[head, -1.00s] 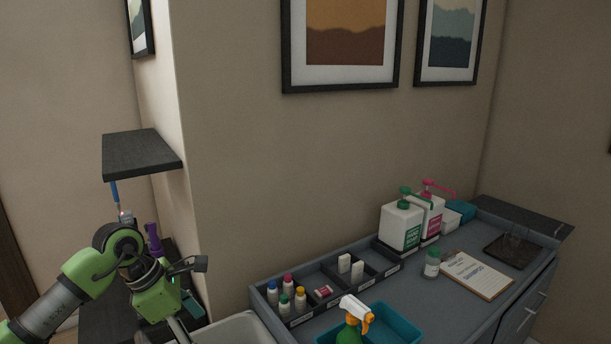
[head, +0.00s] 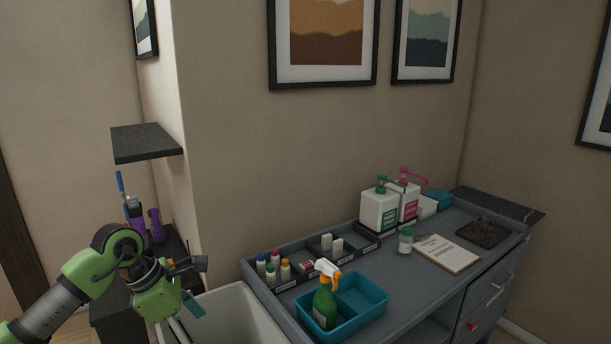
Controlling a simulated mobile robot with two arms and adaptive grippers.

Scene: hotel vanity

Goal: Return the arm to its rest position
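My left arm comes in from the lower left of the head view, green and grey. Its gripper (head: 190,285) hangs at the left, over the near edge of a white basin and beside the dark shelf unit. Its dark fingers look spread apart, with nothing seen between them. My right arm and gripper are outside the view.
A white basin (head: 240,312) stands below the gripper. On the grey counter (head: 390,283) are a teal tray (head: 372,298) with a green spray bottle (head: 324,303), an organizer with small bottles, pump jugs (head: 379,211) and a clipboard (head: 447,254). A dark shelf (head: 147,143) juts out above the arm.

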